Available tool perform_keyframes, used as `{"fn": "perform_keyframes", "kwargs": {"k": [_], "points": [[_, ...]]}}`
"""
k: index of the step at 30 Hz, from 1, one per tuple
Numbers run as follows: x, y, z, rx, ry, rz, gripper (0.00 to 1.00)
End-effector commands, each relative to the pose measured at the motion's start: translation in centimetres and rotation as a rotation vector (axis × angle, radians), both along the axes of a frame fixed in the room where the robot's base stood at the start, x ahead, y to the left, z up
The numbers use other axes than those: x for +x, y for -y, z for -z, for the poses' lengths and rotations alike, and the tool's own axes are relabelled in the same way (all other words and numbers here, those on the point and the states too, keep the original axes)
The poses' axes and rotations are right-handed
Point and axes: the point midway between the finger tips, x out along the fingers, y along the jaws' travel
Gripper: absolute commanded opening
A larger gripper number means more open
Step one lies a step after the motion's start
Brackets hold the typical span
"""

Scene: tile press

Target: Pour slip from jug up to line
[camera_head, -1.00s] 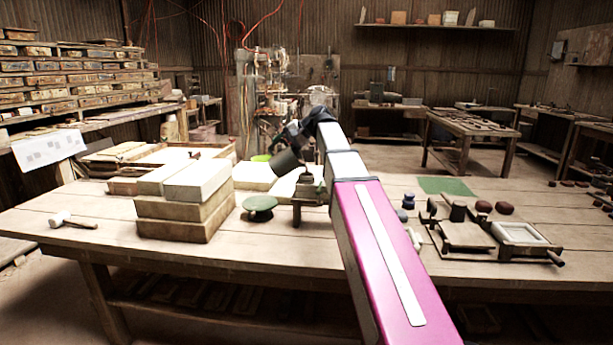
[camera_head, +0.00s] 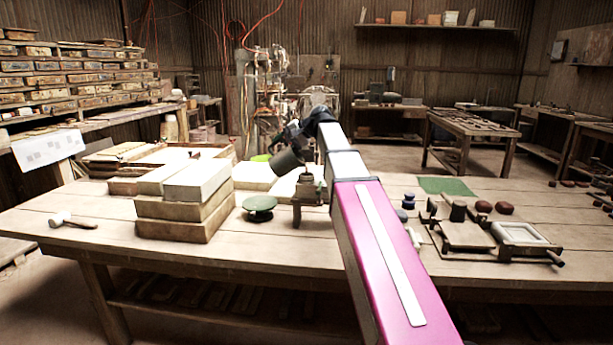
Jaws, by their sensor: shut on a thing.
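A dark grey cylindrical vessel, which looks like the jug (camera_head: 288,163), hangs tilted above the middle of the table. My gripper (camera_head: 296,142) is shut on it at its upper right; the fingers are small, dark and hard to make out. A brownish stand-like piece (camera_head: 308,190) is just below and right of the jug, partly behind my arm. A yellow-green rim, perhaps a bowl (camera_head: 261,158), shows behind the jug. The slip, any pouring stream and the fill line cannot be made out.
Stacked pale blocks (camera_head: 187,205) stand close left of the jug. A green round-topped stand (camera_head: 260,205) is in front. A mallet (camera_head: 72,220) lies at far left. A press-like frame (camera_head: 520,235) and a green mat (camera_head: 446,186) are at right.

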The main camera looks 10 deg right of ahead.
Motion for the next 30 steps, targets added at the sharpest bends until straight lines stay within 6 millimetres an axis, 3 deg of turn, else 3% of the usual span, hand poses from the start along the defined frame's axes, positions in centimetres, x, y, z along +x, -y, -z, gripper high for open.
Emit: {"fn": "perform_keyframes", "kwargs": {"k": [17, 30], "points": [[0.1, -0.1, 0.0, -0.004, 0.000, -0.001, 0.00], [0.5, -1.8, 2.0, -0.250, -0.067, 0.000, 0.00]]}}
